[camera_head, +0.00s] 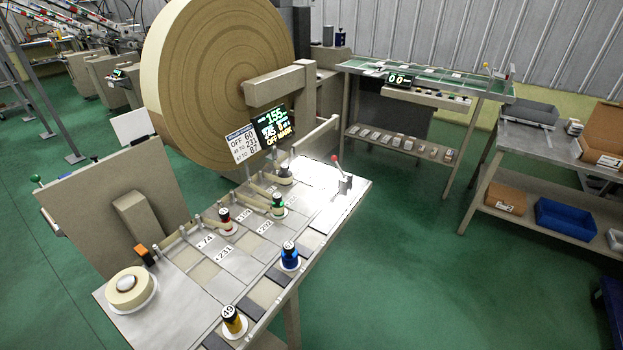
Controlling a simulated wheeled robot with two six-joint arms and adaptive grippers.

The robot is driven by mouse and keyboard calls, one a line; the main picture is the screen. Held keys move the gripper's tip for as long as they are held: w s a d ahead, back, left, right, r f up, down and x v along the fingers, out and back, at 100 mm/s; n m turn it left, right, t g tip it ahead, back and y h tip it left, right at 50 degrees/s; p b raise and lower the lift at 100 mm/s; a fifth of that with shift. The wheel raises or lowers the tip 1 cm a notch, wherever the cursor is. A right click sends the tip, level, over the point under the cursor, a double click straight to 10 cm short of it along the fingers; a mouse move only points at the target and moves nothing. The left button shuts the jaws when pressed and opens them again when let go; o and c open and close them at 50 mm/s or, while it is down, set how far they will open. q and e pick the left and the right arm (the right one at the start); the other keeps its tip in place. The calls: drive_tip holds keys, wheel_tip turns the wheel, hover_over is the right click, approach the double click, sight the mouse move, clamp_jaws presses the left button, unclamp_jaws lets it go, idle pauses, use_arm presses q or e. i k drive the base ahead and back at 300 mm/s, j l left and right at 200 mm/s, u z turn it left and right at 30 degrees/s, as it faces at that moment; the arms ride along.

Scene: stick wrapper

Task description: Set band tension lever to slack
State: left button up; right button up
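Neither of my grippers shows in the head view. I cannot tell for certain which control is the band tension lever. A small lever with a red knob (336,162) stands at the right end of the near metal table, tilted slightly left. A green knob on a short stem (36,179) sticks out at the left of the beige panel. No label by these levers is readable.
The near table (350,190) carries several coloured spools and numbered tags. A tape roll (130,286) lies at its left front. A display (273,124) and huge brown roll (215,60) stand behind. Shelves with bins (566,218) are at right. Green floor (420,270) is clear.

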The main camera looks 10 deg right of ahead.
sight(334, 158)
drive_tip(key=i+l+u, duration=0.1)
drive_tip(key=l, duration=0.4)
drive_tip(key=i+l+u, duration=0.15)
drive_tip(key=l, duration=0.3)
drive_tip(key=i+l+u, duration=0.1)
drive_tip(key=l, duration=0.4)
drive_tip(key=l+u, duration=0.15)
drive_tip(key=l, duration=0.4)
drive_tip(key=i+l+u, duration=0.4)
drive_tip(key=i+l, duration=0.55)
drive_tip(key=l, duration=0.1)
